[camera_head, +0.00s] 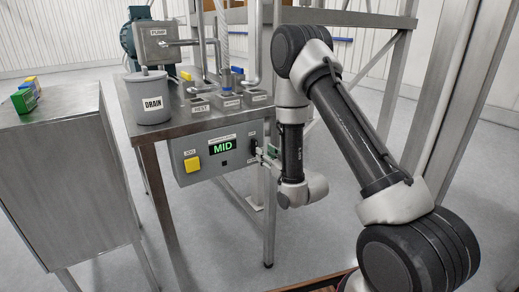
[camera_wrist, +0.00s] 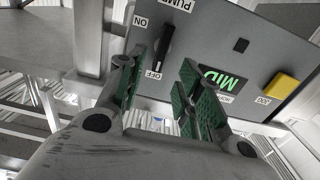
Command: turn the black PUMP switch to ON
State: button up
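The black PUMP switch (camera_wrist: 165,46) is on the grey control box (camera_wrist: 225,45), between the ON label (camera_wrist: 140,20) and the OFF label (camera_wrist: 153,75). Its long handle lies slanted, with one end close to OFF. In the head view the switch (camera_head: 253,144) is small at the box's right end. My gripper (camera_wrist: 162,62) is open, its green-padded fingers apart, with the handle showing between and beyond the tips. I cannot tell whether a finger touches it. In the head view my gripper (camera_head: 264,157) is at the box's right end, partly hidden by my arm.
The box also carries a green MID display (camera_head: 223,147) and a yellow JOG button (camera_head: 192,164). It hangs below a metal table (camera_head: 168,131) with a DRAIN bucket (camera_head: 149,100) on top. A table leg (camera_wrist: 88,35) stands close beside the switch. A metal cabinet (camera_head: 70,180) stands left.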

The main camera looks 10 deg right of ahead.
aim_at(256, 146)
jog(key=x, duration=0.7)
grip_shut()
